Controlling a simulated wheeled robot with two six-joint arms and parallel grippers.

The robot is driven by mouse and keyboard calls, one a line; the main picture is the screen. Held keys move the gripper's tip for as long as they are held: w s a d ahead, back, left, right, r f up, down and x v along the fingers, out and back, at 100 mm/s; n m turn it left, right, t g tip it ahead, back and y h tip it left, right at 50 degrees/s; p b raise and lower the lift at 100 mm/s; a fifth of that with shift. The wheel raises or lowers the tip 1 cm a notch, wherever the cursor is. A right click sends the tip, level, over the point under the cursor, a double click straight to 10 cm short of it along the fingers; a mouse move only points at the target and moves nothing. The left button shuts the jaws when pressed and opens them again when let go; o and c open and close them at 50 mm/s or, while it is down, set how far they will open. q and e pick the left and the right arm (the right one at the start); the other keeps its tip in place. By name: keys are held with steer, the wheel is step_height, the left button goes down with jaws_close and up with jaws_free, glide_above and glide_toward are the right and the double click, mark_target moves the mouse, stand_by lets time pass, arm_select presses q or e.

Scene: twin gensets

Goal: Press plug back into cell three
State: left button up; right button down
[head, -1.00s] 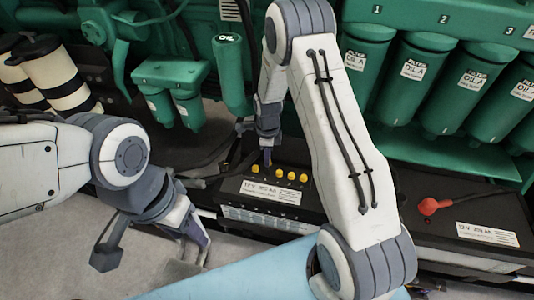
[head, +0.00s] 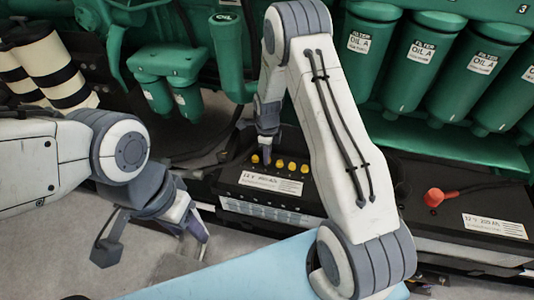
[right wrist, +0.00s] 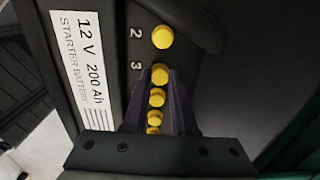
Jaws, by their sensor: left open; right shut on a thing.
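A black battery (head: 262,207) with a white 12 V 200 Ah label stands in the middle of the head view, a row of yellow plugs on its top. My right gripper (head: 266,156) points down at this row. In the right wrist view its fingers (right wrist: 160,80) are shut on the yellow plug beside the number 3 (right wrist: 160,73). The plug at number 2 (right wrist: 162,37) is clear of the fingers. Whether the held plug is fully seated cannot be told. My left gripper (head: 155,236) is open and empty above the floor at the left.
A second black battery (head: 470,198) with a red terminal cap (head: 433,197) lies to the right. Green oil filters (head: 413,70) hang behind it. Green engine parts stand at the back. A light blue surface (head: 235,275) lies at the front.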

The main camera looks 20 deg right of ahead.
steer(key=shift+f, duration=0.3)
stand_by(0.4)
steer(key=c, duration=0.6)
jaws_free()
steer(key=shift+c, duration=0.2)
steer(key=shift+r, duration=0.1)
steer(key=shift+r+p, duration=2)
steer(key=shift+r, duration=0.45)
jaws_close()
